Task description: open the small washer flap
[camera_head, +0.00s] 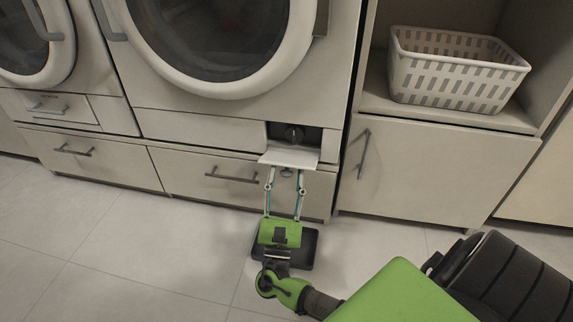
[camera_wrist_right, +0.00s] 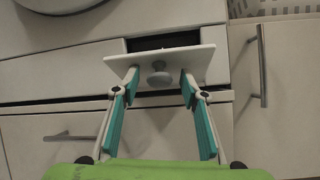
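The small washer flap (camera_head: 288,158) is a pale panel at the lower right of the middle washer. It is swung down and outward, and the dark recess (camera_head: 309,134) behind it shows a round dial (camera_head: 294,134). In the right wrist view the flap (camera_wrist_right: 196,61) carries a small round knob (camera_wrist_right: 159,78). My right gripper (camera_head: 286,181) is just below the flap, fingers apart. In the wrist view its fingertips (camera_wrist_right: 158,82) are on either side of the knob with gaps, holding nothing. I cannot tell whether they touch the flap. My left gripper is not in view.
Below the flap is a drawer with a bar handle (camera_head: 231,178). To the right, a cabinet door has a handle (camera_head: 362,152), and a white laundry basket (camera_head: 455,83) stands on the shelf above. The tiled floor (camera_head: 130,250) is clear at left.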

